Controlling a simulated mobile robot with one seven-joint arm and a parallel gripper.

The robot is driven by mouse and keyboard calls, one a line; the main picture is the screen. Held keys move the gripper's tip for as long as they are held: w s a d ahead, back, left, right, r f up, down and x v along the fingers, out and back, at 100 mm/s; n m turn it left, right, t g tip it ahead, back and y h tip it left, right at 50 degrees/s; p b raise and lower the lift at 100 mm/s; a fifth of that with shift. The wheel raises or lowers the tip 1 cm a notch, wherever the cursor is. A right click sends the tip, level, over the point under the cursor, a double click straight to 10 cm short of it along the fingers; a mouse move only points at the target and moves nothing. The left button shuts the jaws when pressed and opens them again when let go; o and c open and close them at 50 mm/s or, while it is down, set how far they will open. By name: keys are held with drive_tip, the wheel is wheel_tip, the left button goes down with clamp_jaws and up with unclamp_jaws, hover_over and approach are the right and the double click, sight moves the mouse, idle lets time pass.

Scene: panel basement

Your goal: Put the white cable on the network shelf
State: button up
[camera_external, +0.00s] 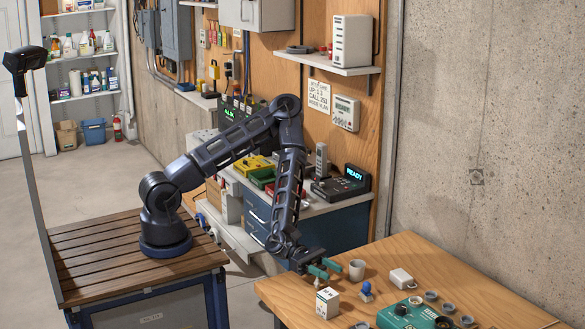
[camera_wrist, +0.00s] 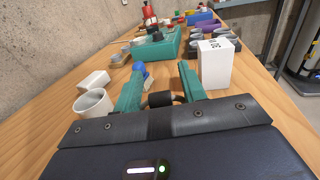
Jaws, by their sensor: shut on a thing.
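My gripper (camera_external: 325,268) is low over the wooden table's left end, its teal fingers closed on a small dark piece (camera_wrist: 160,99). It also shows in the wrist view (camera_wrist: 160,90). A small pale tip shows just below the fingers in the external view; I cannot tell whether it belongs to the held piece. I cannot make out a white cable for certain. The likely network shelf (camera_external: 335,68) is a small white wall shelf, well above and behind my gripper. An upright white router-like box (camera_external: 351,42) and a flat dark device (camera_external: 299,49) stand on it.
Near my gripper on the table (camera_external: 440,262) are a pale cup (camera_external: 357,270), a white block (camera_external: 401,278), a blue-topped item (camera_external: 366,291), a white carton (camera_external: 327,303) and a teal device (camera_external: 407,316). A bench with a READY display (camera_external: 355,174) stands below the shelf.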

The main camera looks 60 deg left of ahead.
drive_tip(key=shift+f, duration=0.25)
drive_tip(key=o, duration=1)
drive_tip(key=v, duration=0.7)
drive_tip(key=shift+a, duration=0.25)
drive_tip(key=c, duration=0.4)
